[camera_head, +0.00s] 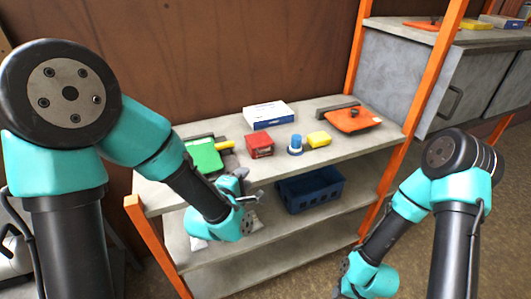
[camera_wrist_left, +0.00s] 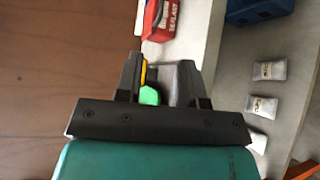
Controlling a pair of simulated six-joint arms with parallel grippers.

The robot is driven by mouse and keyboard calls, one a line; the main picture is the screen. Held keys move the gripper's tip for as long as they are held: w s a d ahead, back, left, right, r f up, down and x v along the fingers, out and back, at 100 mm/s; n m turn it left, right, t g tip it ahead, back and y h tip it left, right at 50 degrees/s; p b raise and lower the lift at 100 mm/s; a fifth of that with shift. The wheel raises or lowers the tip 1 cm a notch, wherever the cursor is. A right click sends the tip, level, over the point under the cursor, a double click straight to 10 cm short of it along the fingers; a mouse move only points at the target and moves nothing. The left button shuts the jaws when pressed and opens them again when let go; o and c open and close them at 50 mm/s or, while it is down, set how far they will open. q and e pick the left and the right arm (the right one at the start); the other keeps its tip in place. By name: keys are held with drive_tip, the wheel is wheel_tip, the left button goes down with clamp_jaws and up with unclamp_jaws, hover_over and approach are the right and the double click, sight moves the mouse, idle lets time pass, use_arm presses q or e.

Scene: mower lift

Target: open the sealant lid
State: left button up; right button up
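The sealant is a red container with a white label (camera_head: 260,143), standing on the top shelf board left of the middle. It also shows at the top of the left wrist view (camera_wrist_left: 160,18), cut off by the frame edge, so I cannot make out its lid. My left gripper (camera_head: 250,188) is in front of the shelf's front edge, apart from the sealant. In the left wrist view its two fingers (camera_wrist_left: 160,78) stand apart with nothing held between them. My right arm hangs at the lower right; its gripper fingers do not show.
A green item (camera_head: 204,156) lies left of the sealant; a white box (camera_head: 268,115) is behind it. A blue-capped item (camera_head: 296,145), a yellow block (camera_head: 319,139) and an orange tool (camera_head: 352,121) are to the right. A blue crate (camera_head: 312,190) sits on the lower shelf.

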sight(267, 152)
use_arm(q)
drive_tip(key=x, duration=1.7)
drive_tip(key=shift+w+d+f, duration=0.1)
drive_tip(key=shift+w+d, duration=0.05)
drive_tip(key=shift+w, duration=0.05)
drive_tip(key=shift+s+f, duration=0.1)
clamp_jaws()
idle(0.4)
